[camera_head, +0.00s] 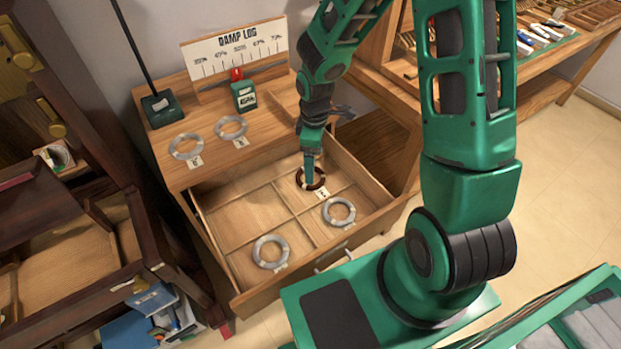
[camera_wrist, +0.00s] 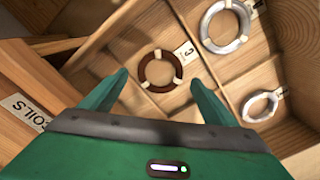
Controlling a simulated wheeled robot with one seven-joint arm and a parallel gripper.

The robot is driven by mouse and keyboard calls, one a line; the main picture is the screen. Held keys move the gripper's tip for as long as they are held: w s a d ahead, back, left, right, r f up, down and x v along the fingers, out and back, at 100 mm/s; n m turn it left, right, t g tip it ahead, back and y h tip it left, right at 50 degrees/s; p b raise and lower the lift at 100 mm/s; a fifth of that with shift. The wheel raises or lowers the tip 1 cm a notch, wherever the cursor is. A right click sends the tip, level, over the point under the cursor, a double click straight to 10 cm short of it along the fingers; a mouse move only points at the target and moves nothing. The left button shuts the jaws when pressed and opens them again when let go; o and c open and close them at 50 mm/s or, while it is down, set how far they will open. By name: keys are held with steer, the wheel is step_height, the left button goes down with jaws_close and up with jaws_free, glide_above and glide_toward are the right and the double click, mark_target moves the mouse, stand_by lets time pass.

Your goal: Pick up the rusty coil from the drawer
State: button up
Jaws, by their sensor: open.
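The rusty coil (camera_head: 318,184) is a dark brown ring with pale ties and a tag. It lies in the back right compartment of the open drawer (camera_head: 237,299). In the wrist view the rusty coil (camera_wrist: 142,72) lies ahead of the fingertips, with its tag at its upper right. My gripper (camera_head: 309,172) is over that compartment, at the coil's left part, which it partly hides. In the wrist view my gripper (camera_wrist: 158,78) has its two fingers apart with nothing between them; the coil appears beyond, roughly centred between the tips.
Two silvery coils lie in the front compartments, at the right (camera_head: 339,211) and left (camera_head: 270,252). Two more rest on the cabinet top (camera_head: 186,147) (camera_head: 231,128). Thin dividers and drawer walls surround the rusty coil. The back left compartment looks empty.

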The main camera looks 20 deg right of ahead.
steer(key=shift+a+f, duration=0.15)
steer(key=shift+f, duration=2.6)
steer(key=c, duration=0.9)
steer(key=shift+r, duration=0.15)
